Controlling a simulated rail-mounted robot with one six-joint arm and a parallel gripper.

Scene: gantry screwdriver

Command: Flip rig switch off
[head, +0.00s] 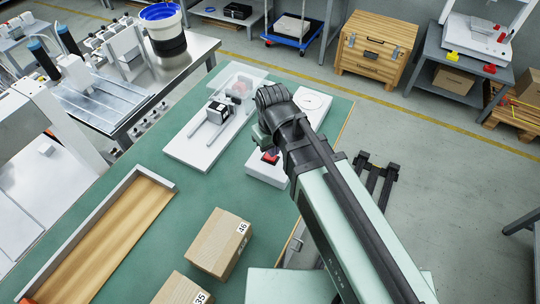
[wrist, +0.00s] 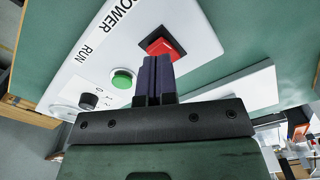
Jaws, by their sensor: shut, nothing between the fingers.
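The rig switch is a red rocker (wrist: 162,43) in a dark frame on a white control box (wrist: 75,60), by the printed word POWER. It also shows in the head view as a small red patch (head: 270,158) on the white box (head: 260,175). My gripper (wrist: 154,72) is shut and empty. Its fingertips overlap the near edge of the red rocker in the wrist view. I cannot tell whether they touch it. In the head view my gripper (head: 264,140) is small and partly hidden by my wrist, just above the switch.
A green button (wrist: 122,78) and a dark knob (wrist: 88,101) sit on the same panel, near the word RUN. A white plate with rails (head: 205,130) stands left of the box on the green table. Cartons (head: 215,245) and a wooden-floored tray (head: 115,235) lie nearer.

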